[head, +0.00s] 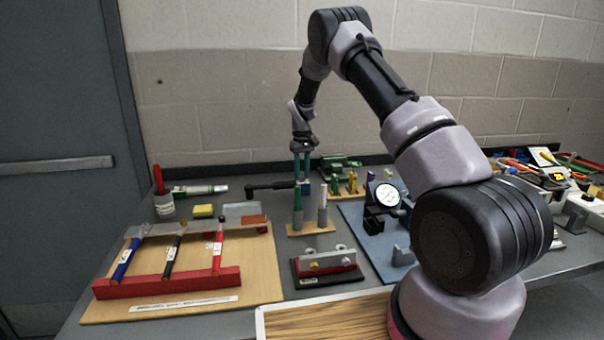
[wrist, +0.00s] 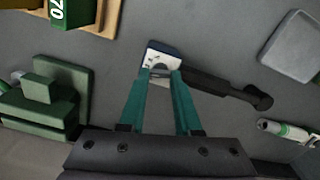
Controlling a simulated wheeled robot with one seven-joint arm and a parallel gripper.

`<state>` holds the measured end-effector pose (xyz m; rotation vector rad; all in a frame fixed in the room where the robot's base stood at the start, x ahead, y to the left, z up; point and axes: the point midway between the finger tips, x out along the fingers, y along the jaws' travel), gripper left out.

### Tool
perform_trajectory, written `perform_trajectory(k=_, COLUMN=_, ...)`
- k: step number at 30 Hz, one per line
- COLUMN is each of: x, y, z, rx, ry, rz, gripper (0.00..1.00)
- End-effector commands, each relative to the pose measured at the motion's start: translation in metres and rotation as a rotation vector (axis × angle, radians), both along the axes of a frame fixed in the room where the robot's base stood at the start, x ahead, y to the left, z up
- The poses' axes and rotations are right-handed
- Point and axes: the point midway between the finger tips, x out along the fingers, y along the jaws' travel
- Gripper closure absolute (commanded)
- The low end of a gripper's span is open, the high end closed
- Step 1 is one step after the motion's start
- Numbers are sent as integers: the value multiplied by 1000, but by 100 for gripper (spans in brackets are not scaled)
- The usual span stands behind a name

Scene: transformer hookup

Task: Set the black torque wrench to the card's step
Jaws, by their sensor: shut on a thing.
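My gripper (head: 303,180), with teal fingers, is shut on a black-handled tool (head: 268,186) just above or at the bench; I cannot tell if it touches. In the wrist view the fingertips (wrist: 161,72) close at its blue and white head (wrist: 163,54), and its black handle (wrist: 225,88) points right to a round end. A black wrench (head: 173,250) with a white label lies tilted on the red-fronted rack at left, between a blue wrench (head: 128,258) and a red one (head: 217,250). I cannot tell which black tool the task names. No card's step is legible.
A dial gauge (head: 387,195) stands right.

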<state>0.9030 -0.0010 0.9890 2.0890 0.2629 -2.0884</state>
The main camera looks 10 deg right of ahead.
Motion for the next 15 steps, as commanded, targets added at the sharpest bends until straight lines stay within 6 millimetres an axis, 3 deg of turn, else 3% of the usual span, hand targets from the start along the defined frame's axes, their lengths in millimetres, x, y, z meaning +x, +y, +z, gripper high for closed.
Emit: perform_trajectory(k=15, x=0, y=0, z=0, rx=-1, ry=1, rz=-482, gripper=100)
